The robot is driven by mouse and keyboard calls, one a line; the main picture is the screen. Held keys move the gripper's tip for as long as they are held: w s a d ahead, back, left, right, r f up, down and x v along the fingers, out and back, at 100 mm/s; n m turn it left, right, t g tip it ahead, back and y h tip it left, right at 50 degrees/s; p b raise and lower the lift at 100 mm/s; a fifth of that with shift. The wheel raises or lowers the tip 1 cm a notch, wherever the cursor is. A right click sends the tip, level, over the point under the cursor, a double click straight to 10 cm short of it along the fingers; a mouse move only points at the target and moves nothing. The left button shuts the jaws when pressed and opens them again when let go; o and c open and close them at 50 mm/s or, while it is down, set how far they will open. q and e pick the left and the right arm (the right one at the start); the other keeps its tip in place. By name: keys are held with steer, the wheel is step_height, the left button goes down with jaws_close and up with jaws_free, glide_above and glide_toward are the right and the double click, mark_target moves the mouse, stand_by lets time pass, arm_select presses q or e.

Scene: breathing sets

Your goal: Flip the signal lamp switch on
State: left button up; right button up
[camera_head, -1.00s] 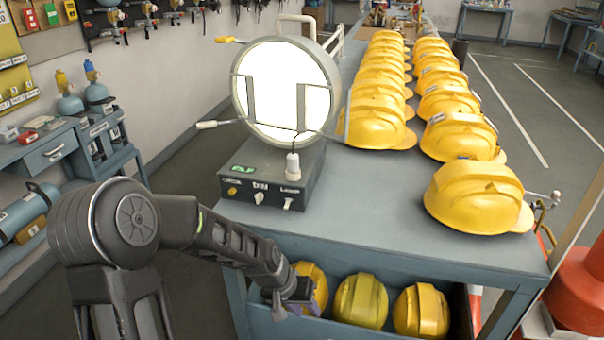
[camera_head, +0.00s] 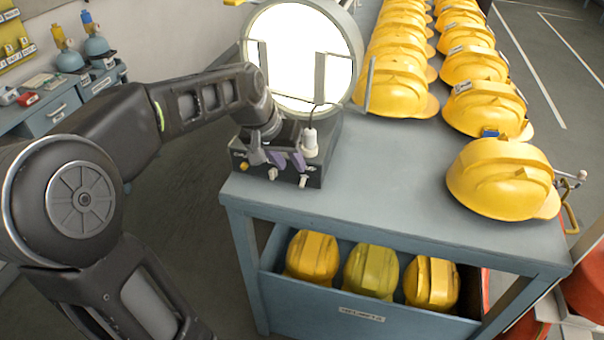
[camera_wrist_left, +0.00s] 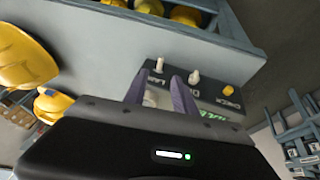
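The signal lamp (camera_head: 305,62) has a large round white face and stands on a dark control box (camera_head: 312,170) at the table's near left corner. On the box front are a yellow button (camera_head: 244,166), a middle knob (camera_head: 272,174) and a small light switch (camera_head: 303,181). My left gripper (camera_head: 288,160) is over the box's front top, with purple finger pads. In the left wrist view its two fingers (camera_wrist_left: 160,96) are apart and empty. They point at the panel, near the switch (camera_wrist_left: 158,63) and the knob (camera_wrist_left: 194,77); contact is unclear. My right gripper is out of view.
A white plug (camera_head: 310,142) stands on the box beside my left gripper. Rows of yellow helmets (camera_head: 500,178) cover the right and back of the table (camera_head: 400,205). More helmets sit in a bin (camera_head: 365,312) below. The near tabletop is clear.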

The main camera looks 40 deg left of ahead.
mark_target(302, 181)
arm_select(q)
steer(key=shift+p+x, duration=0.7)
steer(key=shift+x, duration=3.3)
steer(key=shift+c, duration=0.2)
jaws_close()
